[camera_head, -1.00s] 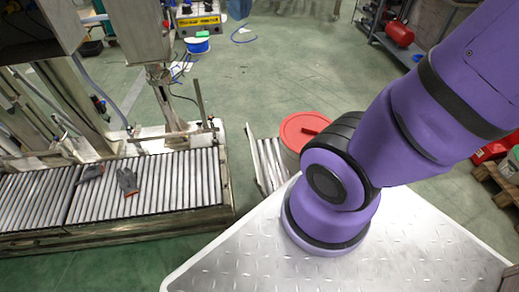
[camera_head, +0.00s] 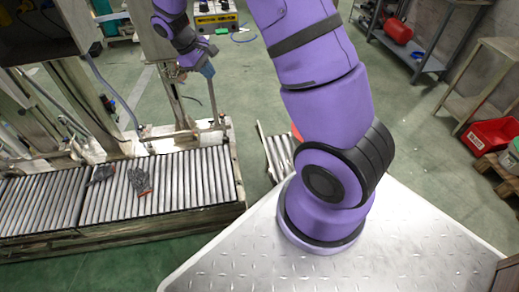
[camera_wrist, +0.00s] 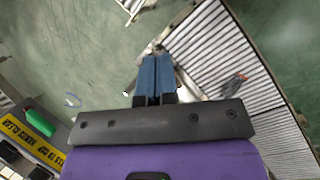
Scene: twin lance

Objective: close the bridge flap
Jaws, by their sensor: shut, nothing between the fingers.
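My gripper (camera_head: 209,71) is shut and empty, with blue fingers pointing down beside the top of a thin upright post (camera_head: 214,105) at the right end of the roller conveyor. I cannot tell whether they touch. In the wrist view the shut fingers (camera_wrist: 157,62) lie side by side, and a pale part behind them is mostly hidden. I cannot make out a bridge flap for certain. A short roller section (camera_head: 281,155) lies apart from the conveyor (camera_head: 190,180), across a gap and partly behind my arm; its end also shows in the wrist view (camera_wrist: 131,5).
Grey gloves (camera_head: 140,180) lie on the rollers. A yellow-fronted control box (camera_head: 216,19) stands at the back; its yellow label also shows in the wrist view (camera_wrist: 32,136). Shelving (camera_head: 440,60) and a red crate (camera_head: 490,135) stand at right. The middle floor is clear.

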